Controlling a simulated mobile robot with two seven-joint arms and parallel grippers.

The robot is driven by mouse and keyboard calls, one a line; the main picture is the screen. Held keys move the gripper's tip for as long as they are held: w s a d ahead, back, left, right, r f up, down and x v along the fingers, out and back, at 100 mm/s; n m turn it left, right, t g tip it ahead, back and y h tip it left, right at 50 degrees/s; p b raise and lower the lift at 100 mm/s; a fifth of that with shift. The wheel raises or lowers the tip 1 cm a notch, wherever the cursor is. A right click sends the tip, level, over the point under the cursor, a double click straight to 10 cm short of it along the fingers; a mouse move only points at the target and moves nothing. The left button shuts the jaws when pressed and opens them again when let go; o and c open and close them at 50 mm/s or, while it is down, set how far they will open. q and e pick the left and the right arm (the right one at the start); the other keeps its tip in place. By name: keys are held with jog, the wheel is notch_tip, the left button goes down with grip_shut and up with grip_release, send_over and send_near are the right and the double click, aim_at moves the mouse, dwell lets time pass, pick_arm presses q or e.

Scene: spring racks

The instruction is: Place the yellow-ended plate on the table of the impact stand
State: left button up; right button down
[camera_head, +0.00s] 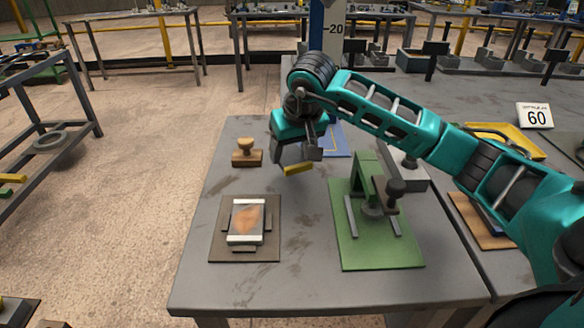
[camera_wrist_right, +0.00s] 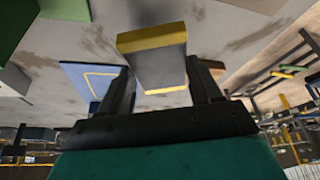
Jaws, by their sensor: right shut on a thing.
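My right gripper (camera_head: 296,154) is shut on the yellow-ended plate (camera_head: 297,168), of which mostly one yellow end shows in the head view. In the wrist view the plate (camera_wrist_right: 158,66) is a grey block with a yellow band at each end, between the two fingers (camera_wrist_right: 163,84). It is held above the grey bench. Behind the gripper lies a blue plate with a yellow outline (camera_head: 338,140), also in the wrist view (camera_wrist_right: 88,76). It lies near the foot of a tall blue post with a white scale (camera_head: 326,35), seemingly the impact stand; the gripper partly hides it. My left gripper is out of view.
A green fixture with a dark-knobbed clamp (camera_head: 348,240) stands right of centre. A brown base (camera_head: 270,245) bears a white-ended plate with an orange patch (camera_head: 247,220). A wooden stamp-like block (camera_head: 246,153) stands at the left edge. The bench front (camera_head: 310,285) is clear.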

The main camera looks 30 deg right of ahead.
aim_at(294, 160)
jog(key=shift+f, duration=2.15)
jog(key=shift+f+b, duration=0.15)
jog(key=shift+b, duration=0.2)
jog(key=c, duration=0.7)
grip_release()
jog(key=shift+f, duration=0.15)
jog(key=o, duration=0.5)
